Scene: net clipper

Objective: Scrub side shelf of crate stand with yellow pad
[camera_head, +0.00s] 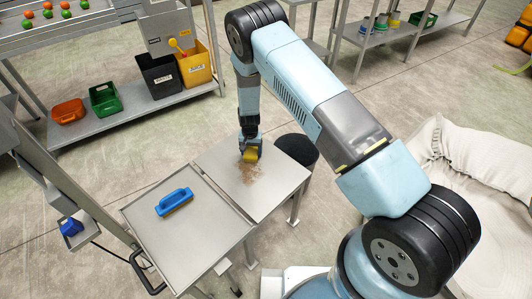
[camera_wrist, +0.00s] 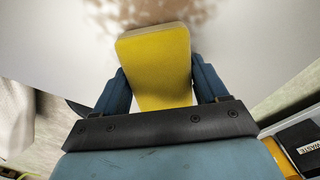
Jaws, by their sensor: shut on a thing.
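My gripper (camera_wrist: 154,92) is shut on the yellow pad (camera_wrist: 155,60), with a blue finger on each side of it in the wrist view. In the head view the yellow pad (camera_head: 250,155) is at the end of my arm, low over the grey side shelf (camera_head: 285,178). A brown speckled patch of dirt (camera_head: 247,174) lies on the shelf just in front of the pad. I cannot tell whether the pad touches the surface. The shelf joins the right side of a grey metal tray top (camera_head: 205,240).
A blue-handled brush (camera_head: 174,202) lies on the tray top. A dark round bin (camera_head: 298,149) stands behind the shelf. Black and yellow bins (camera_head: 194,68), a green bin (camera_head: 105,98) and an orange bin (camera_head: 68,111) sit on a low rack. A pale cloth-covered bulk (camera_head: 475,165) is at right.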

